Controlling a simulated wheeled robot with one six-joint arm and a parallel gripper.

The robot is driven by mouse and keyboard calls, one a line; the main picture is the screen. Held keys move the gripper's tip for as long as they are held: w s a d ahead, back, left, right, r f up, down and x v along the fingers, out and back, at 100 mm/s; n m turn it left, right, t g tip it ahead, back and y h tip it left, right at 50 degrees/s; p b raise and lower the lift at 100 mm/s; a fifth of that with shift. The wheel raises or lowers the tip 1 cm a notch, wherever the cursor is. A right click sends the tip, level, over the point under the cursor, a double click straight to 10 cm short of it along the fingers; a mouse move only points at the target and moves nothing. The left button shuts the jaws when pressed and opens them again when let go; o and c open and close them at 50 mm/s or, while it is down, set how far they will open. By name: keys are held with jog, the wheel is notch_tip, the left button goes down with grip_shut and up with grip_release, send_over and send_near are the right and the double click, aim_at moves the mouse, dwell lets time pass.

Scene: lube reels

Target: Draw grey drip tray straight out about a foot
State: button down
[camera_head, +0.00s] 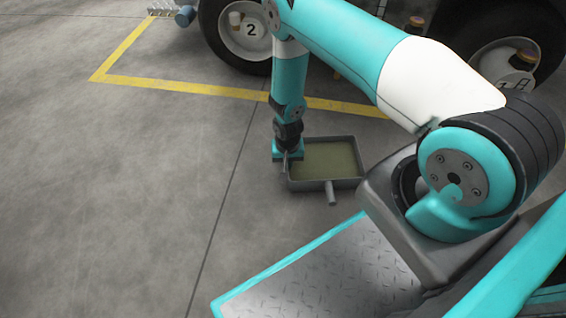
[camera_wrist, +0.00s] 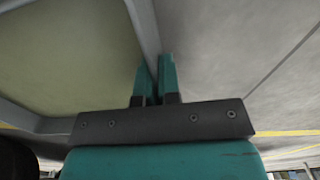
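The grey drip tray (camera_head: 345,183) lies on the floor in the head view, a shallow rectangle with a dull olive surface inside. A short grey cylindrical stub (camera_head: 331,193) sticks out of its near side. My gripper (camera_head: 287,163) points down at the tray's left wall. In the wrist view the tray wall (camera_wrist: 146,30) runs in between the two teal fingers of my gripper (camera_wrist: 157,75), one finger on each side. The fingers stand close together and the wall fills the narrow gap, so they look shut on it. The fingertips are small and partly hidden in the head view.
A yellow floor line (camera_head: 200,87) crosses behind the tray. The concrete floor (camera_head: 110,200) to the left is clear.

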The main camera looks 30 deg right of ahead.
jog(key=shift+d, duration=0.3)
jog(key=c, duration=1.3)
grip_release()
jog(key=shift+o, duration=0.3)
jog(key=shift+a, duration=0.15)
jog(key=shift+a, duration=0.15)
jog(key=shift+s+a+r, duration=0.1)
jog(key=shift+r, duration=0.15)
notch_tip(320, 180, up, 8)
jog(key=p, duration=0.7)
jog(key=shift+d+f, duration=0.25)
jog(key=shift+d, duration=0.05)
